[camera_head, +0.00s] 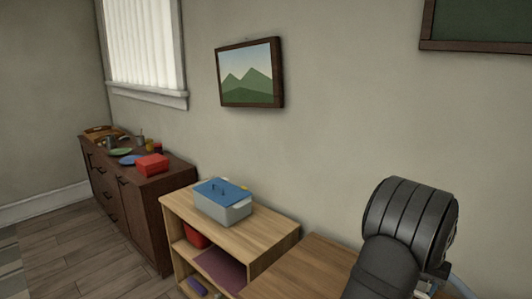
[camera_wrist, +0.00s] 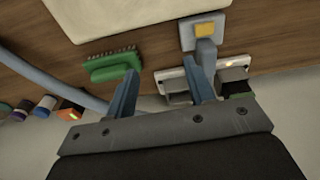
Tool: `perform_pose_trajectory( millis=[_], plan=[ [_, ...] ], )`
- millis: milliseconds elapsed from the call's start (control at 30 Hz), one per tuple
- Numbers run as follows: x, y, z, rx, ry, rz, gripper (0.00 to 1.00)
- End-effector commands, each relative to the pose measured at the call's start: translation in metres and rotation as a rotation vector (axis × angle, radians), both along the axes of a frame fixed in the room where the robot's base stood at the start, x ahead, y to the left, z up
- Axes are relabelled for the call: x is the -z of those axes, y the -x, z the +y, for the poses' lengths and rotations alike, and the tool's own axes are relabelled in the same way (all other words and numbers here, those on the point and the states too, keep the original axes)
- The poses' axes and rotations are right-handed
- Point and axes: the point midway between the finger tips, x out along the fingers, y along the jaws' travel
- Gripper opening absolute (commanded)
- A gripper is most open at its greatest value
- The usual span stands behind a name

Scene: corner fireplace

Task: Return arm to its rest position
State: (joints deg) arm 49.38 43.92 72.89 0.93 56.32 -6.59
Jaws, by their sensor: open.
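My gripper (camera_wrist: 161,66) shows in the wrist view with its two blue-grey fingers spread apart and nothing visibly held between them. The fingers reach toward a wooden surface with several items on it. In the head view, the dark rounded part of my arm (camera_head: 410,222) fills the lower right, and the gripper itself cannot be made out there.
A lidded box (camera_head: 222,207) stands on a wooden shelf (camera_head: 262,238); a dark cabinet (camera_head: 140,220) stands left.

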Motion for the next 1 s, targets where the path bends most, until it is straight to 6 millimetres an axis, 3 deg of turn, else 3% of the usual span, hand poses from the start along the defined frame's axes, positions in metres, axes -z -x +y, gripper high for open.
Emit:
perform_pose_trajectory(
  millis=[400, 1000],
  plan=[
    [0.012, -0.051, 0.069, -0.118, 0.001, 0.001, 0.49],
    [0.027, -0.103, 0.176, -0.286, 0.001, 0.001, 0.49]
  ],
)
